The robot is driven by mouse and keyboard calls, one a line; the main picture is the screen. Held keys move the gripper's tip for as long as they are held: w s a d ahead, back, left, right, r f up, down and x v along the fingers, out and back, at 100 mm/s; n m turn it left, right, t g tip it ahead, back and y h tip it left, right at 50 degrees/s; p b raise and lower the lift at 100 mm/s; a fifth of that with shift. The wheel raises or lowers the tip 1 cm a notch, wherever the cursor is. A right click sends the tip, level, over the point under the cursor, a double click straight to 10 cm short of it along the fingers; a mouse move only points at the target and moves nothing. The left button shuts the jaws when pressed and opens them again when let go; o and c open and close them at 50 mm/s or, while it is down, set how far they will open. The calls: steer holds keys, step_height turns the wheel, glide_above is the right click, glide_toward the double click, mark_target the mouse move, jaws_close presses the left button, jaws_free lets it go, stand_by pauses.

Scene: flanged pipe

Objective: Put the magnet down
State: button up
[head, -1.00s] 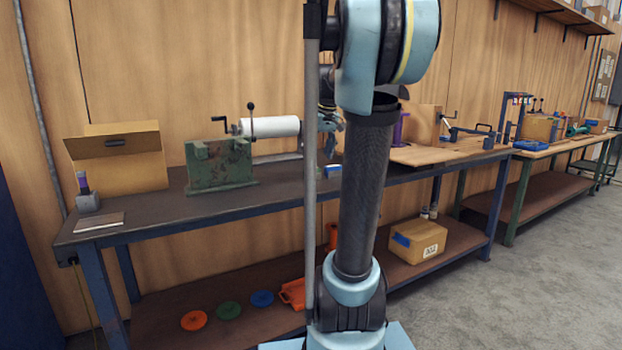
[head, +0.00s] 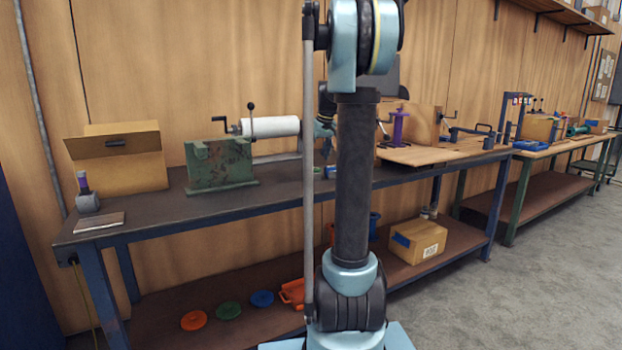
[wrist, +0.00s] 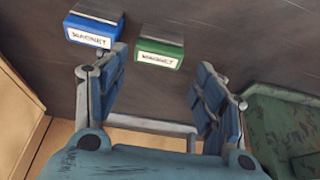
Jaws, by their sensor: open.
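Two small boxes labelled "MAGNET" are on the dark bench top (head: 225,203). The blue magnet (wrist: 94,26) is at the upper left of the wrist view, and the green magnet (wrist: 160,50) is to its right. In the head view the blue magnet (head: 330,171) and green magnet (head: 316,170) show small beside my arm. My gripper (wrist: 162,68) is open, with its two blue fingers apart. The green magnet appears beyond the gap between the fingertips, and the blue one outside the left finger. Nothing is gripped.
A cardboard box (head: 118,160) stands further left.

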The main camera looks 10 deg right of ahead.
mark_target(313, 168)
steer(key=shift+x, duration=4.7)
steer(key=shift+w+r, duration=0.1)
steer(key=c, duration=1.2)
steer(key=shift+o, duration=0.2)
steer(key=shift+r, duration=5.1)
steer(key=shift+f, duration=5.05)
